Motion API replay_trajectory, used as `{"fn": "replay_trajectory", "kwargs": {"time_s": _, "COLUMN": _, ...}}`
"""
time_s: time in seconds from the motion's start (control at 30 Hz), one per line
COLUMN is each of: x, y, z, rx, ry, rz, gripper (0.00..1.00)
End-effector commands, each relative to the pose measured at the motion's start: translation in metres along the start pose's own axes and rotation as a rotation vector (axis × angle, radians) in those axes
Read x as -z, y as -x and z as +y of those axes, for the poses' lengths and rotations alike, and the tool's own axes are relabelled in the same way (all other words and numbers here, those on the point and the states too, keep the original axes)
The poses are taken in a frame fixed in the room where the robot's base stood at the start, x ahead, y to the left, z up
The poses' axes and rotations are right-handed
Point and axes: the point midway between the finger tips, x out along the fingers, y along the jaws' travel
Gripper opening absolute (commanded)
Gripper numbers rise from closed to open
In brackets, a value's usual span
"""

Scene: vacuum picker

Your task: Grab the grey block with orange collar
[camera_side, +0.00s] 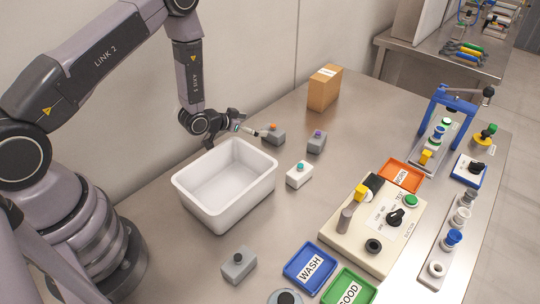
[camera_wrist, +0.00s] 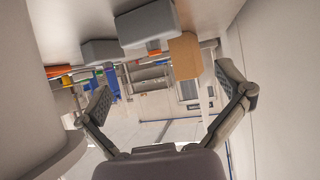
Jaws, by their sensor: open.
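The grey block with orange collar (camera_side: 275,138) stands upright on the steel table, behind the white bin's right end. In the wrist view, which is upside down, this block (camera_wrist: 145,22) is at the top centre, with its orange collar just below it. My gripper (camera_side: 246,127) is just left of the block in the side view, its fingers pointing right toward it. In the wrist view my gripper (camera_wrist: 168,96) has its fingers spread wide with nothing between them. The exact gap to the block is hard to tell.
A grey block with purple collar (camera_side: 316,143) stands close to the right. A white block with teal top (camera_side: 299,176) is nearer the front. The white bin (camera_side: 184,190) is in front of my gripper. A cardboard box (camera_side: 323,90) stands behind; the wall is close.

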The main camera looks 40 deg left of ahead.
Motion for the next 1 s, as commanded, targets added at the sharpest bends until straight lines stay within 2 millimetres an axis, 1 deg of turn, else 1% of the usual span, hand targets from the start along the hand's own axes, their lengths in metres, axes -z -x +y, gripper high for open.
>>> {"fn": "replay_trajectory", "kwargs": {"time_s": 0.03, "x": -0.001, "y": -0.007, "z": 0.000, "rx": 0.000, "ry": -0.001, "rz": 0.000, "gripper": 1.00}}
{"fn": "replay_trajectory", "kwargs": {"time_s": 0.1, "x": 0.000, "y": -0.015, "z": 0.000, "rx": 0.000, "ry": 0.000, "rz": 0.000, "gripper": 1.00}}
{"fn": "replay_trajectory", "kwargs": {"time_s": 0.27, "x": 0.000, "y": -0.025, "z": 0.002, "rx": -0.001, "ry": 0.000, "rz": 0.000, "gripper": 1.00}}
{"fn": "replay_trajectory", "kwargs": {"time_s": 0.43, "x": -0.001, "y": -0.051, "z": 0.006, "rx": -0.001, "ry": -0.001, "rz": -0.001, "gripper": 1.00}}
{"fn": "replay_trajectory", "kwargs": {"time_s": 0.53, "x": -0.001, "y": -0.064, "z": 0.005, "rx": 0.000, "ry": 0.000, "rz": -0.001, "gripper": 1.00}}
{"fn": "replay_trajectory", "kwargs": {"time_s": 0.63, "x": -0.001, "y": -0.071, "z": 0.005, "rx": 0.001, "ry": 0.001, "rz": -0.002, "gripper": 1.00}}
{"fn": "replay_trajectory", "kwargs": {"time_s": 0.83, "x": -0.001, "y": -0.071, "z": 0.005, "rx": 0.001, "ry": 0.001, "rz": -0.002, "gripper": 1.00}}
{"fn": "replay_trajectory", "kwargs": {"time_s": 0.87, "x": -0.001, "y": -0.071, "z": 0.005, "rx": 0.001, "ry": 0.001, "rz": -0.002, "gripper": 0.99}}
{"fn": "replay_trajectory", "kwargs": {"time_s": 1.0, "x": -0.001, "y": -0.071, "z": 0.005, "rx": 0.001, "ry": 0.000, "rz": -0.002, "gripper": 0.80}}
